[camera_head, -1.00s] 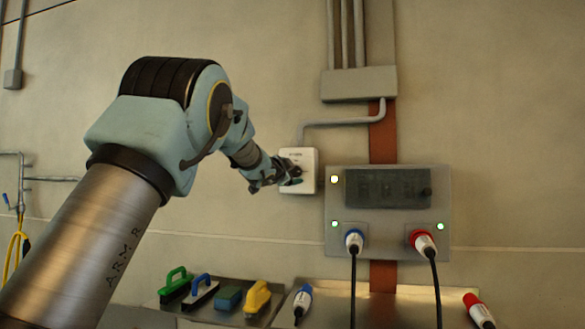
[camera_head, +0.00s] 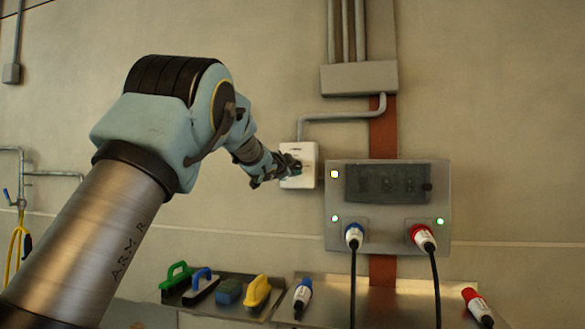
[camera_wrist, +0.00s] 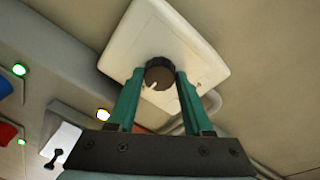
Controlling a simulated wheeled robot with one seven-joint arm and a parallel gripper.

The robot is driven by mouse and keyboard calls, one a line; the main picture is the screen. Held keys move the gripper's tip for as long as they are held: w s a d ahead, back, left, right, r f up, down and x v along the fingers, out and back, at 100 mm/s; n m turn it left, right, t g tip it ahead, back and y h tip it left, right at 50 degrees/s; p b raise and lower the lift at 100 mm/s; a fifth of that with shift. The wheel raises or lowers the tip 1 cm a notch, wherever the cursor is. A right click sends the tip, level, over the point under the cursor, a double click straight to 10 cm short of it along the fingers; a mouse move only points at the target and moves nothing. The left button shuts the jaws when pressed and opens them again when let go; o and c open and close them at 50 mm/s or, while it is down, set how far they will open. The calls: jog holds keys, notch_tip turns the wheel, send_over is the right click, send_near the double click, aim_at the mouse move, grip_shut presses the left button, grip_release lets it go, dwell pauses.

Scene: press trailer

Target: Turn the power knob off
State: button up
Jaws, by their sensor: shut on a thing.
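The power knob (camera_wrist: 159,74) is a dark round knob with a pale pointer mark, on a white wall box (camera_wrist: 187,44). The box also shows in the head view (camera_head: 309,153), left of the grey socket panel. My gripper (camera_wrist: 157,82) has its two green fingers on either side of the knob, shut on it. In the head view my gripper (camera_head: 292,168) is at the box's front and hides the knob there. The pointer mark slants toward the lower left in the wrist view. Any lettering on the box is too small to read.
The grey panel (camera_head: 338,190) right of the box has lit lamps and blue and red plugs (camera_head: 422,237) with hanging black cables.

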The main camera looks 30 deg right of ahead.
grip_shut()
jog(key=shift+n, duration=0.3)
jog(key=n, duration=0.1)
jog(key=n+b, duration=0.1)
jog(key=n, duration=0.1)
jog(key=n+b, duration=0.1)
jog(key=shift+f+n+t, duration=0.25)
jog(key=shift+n+t, duration=0.05)
jog(key=shift+n, duration=0.1)
jog(key=n+b, duration=0.2)
jog(key=n, duration=0.1)
jog(key=shift+f+n+t, duration=0.1)
jog(key=shift+n+t, duration=0.2)
jog(key=shift+n, duration=0.1)
jog(key=n+t+b, duration=0.1)
jog(key=n+b, duration=0.3)
jog(key=n, duration=0.2)
jog(key=shift+s+d, duration=0.1)
jog(key=shift+s, duration=0.05)
jog(key=shift+n+y+b, duration=0.3)
jog(key=shift+n+b, duration=0.35)
jog(key=shift+n, duration=1.35)
